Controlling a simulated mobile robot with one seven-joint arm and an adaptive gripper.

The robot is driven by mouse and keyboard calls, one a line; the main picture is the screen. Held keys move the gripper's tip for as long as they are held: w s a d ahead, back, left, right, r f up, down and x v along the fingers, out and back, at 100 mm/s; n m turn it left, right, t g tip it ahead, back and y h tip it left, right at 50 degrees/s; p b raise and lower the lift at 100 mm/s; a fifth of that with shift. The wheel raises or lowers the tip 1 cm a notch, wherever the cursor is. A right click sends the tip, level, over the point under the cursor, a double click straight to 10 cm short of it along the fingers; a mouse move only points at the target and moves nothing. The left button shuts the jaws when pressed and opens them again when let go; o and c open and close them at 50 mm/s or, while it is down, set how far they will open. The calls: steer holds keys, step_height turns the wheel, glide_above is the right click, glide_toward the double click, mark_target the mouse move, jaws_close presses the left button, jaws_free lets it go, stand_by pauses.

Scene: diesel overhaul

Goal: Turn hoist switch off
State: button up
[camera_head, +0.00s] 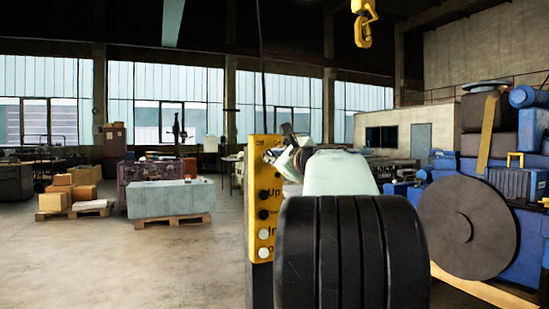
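A yellow hoist control box (258,222) stands upright at the picture's middle. Its face carries small labels at the top, too small to read surely, and a column of dark and white buttons below, one marked "Up". The hoist switch seems to be at the top of the box, by these labels, and is largely hidden. My gripper (280,152) is in front of the upper right part of the box, at the switch's height. My arm hides the box's right side. The fingertips are small and partly hidden, so contact and finger opening cannot be told.
A dark cable (260,70) runs up above the box. A yellow hook (364,24) hangs at the top. A blue engine with a large grey disc (465,228) stands close on the right.

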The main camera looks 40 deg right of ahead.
steer(key=o, duration=0.4)
steer(key=v, duration=0.7)
steer(key=shift+s, duration=0.25)
